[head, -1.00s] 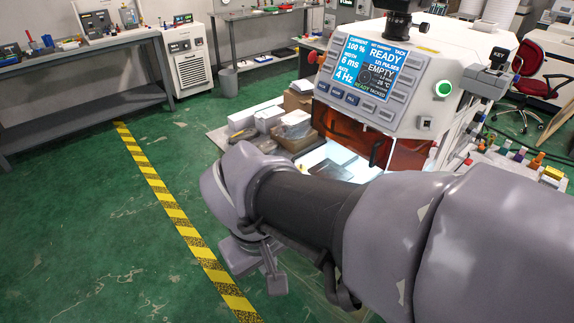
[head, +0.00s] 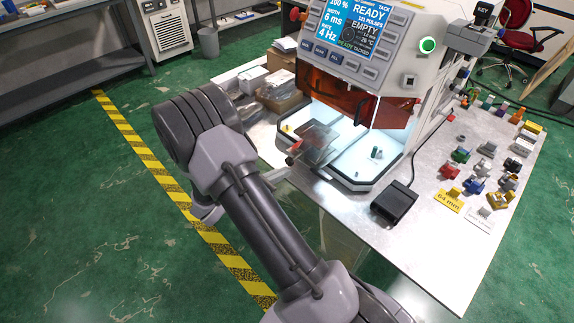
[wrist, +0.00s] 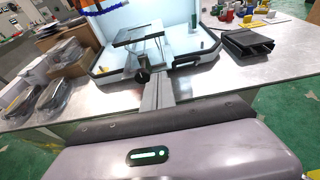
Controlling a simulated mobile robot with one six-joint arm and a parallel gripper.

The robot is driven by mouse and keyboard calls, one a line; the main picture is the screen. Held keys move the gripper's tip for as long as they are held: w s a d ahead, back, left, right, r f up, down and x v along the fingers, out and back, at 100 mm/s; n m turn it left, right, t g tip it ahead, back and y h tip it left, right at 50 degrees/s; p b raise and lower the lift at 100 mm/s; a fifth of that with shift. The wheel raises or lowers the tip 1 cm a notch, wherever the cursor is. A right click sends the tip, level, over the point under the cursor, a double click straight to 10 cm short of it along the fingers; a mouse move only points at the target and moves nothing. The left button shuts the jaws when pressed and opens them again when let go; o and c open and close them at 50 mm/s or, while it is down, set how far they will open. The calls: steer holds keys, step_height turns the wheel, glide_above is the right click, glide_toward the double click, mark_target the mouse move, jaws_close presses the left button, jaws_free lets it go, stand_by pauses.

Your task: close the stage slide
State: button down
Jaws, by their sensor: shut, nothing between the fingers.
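The stage slide (head: 316,141) is a flat, dark, glassy plate inside the machine's lit, open work bay. It lies toward the bay's front left in the head view. A small reddish knob (head: 294,160) is near its front end. In the wrist view the slide (wrist: 141,36) is a thin plate on a frame, with a dark round knob (wrist: 142,76) in front. My gripper (wrist: 158,82) is shut and empty. Its fingers appear just right of the knob; I cannot tell whether they touch it.
An amber shield (head: 340,100) hangs above the bay. The white bay tray (head: 352,184) has a raised dark rim. A black pedal-like box (head: 394,202) sits front right on the metal table (head: 455,250). Coloured parts stand at right; boxes (head: 275,92) stand at left.

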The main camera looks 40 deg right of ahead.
steer(key=b, duration=0.3)
glide_toward(315, 156)
steer(key=x, duration=0.5)
steer(key=shift+d+f, duration=0.1)
steer(key=shift+f, duration=0.3)
steer(key=shift+w+d+r, duration=0.1)
steer(key=shift+d+r, duration=0.05)
steer(key=shift+d, duration=0.5)
